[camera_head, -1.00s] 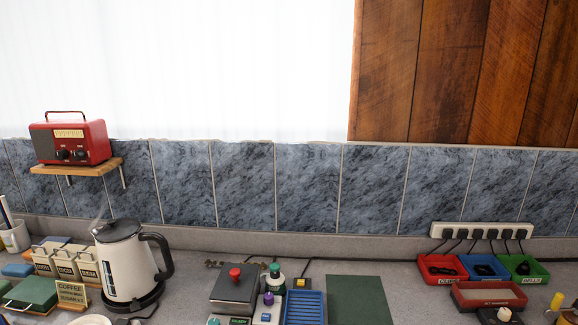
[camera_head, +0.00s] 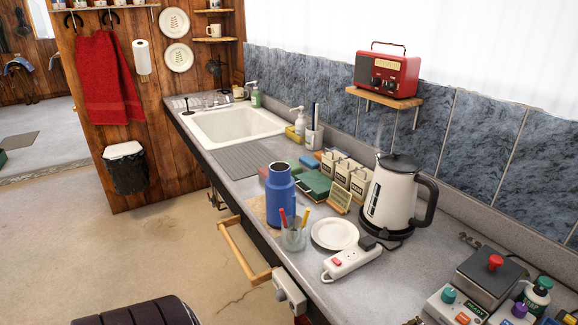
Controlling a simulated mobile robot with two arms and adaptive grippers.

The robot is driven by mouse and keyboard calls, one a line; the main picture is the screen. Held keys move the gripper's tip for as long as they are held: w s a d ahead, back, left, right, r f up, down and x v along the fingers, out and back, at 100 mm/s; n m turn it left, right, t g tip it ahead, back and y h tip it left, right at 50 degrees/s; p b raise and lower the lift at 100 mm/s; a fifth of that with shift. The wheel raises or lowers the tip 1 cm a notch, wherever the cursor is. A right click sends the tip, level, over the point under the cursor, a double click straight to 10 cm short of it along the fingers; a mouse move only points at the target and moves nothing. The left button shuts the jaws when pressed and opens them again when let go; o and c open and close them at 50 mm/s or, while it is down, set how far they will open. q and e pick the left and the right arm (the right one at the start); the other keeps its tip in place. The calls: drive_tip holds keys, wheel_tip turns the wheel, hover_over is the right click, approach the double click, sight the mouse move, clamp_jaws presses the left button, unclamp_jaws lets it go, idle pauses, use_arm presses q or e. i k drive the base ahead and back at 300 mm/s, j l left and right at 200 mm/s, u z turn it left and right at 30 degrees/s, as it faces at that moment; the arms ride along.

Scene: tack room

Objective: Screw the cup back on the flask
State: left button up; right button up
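The blue flask (camera_head: 280,196) stands upright on a tan mat (camera_head: 259,210) near the front edge of the counter. I cannot pick out the flask's cup anywhere in this view. Neither of my grippers is in view.
A glass of pens (camera_head: 293,236), a white plate (camera_head: 334,234) and a power strip (camera_head: 350,262) stand close to the flask. The kettle (camera_head: 394,195) and canisters (camera_head: 346,175) are behind. A ribbed mat (camera_head: 243,160) and sink (camera_head: 233,124) lie beyond. A wooden rail (camera_head: 243,252) juts from the counter front.

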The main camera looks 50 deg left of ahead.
sight(279, 186)
drive_tip(key=u, duration=1.7)
drive_tip(key=i+j+z, duration=0.3)
drive_tip(key=j, duration=0.25)
drive_tip(key=i+j+z, duration=0.3)
drive_tip(key=j, duration=0.35)
drive_tip(key=i+j+z, duration=0.15)
drive_tip(key=j, duration=0.25)
drive_tip(key=i+j+z, duration=0.15)
drive_tip(key=j, duration=0.2)
drive_tip(key=i, duration=0.05)
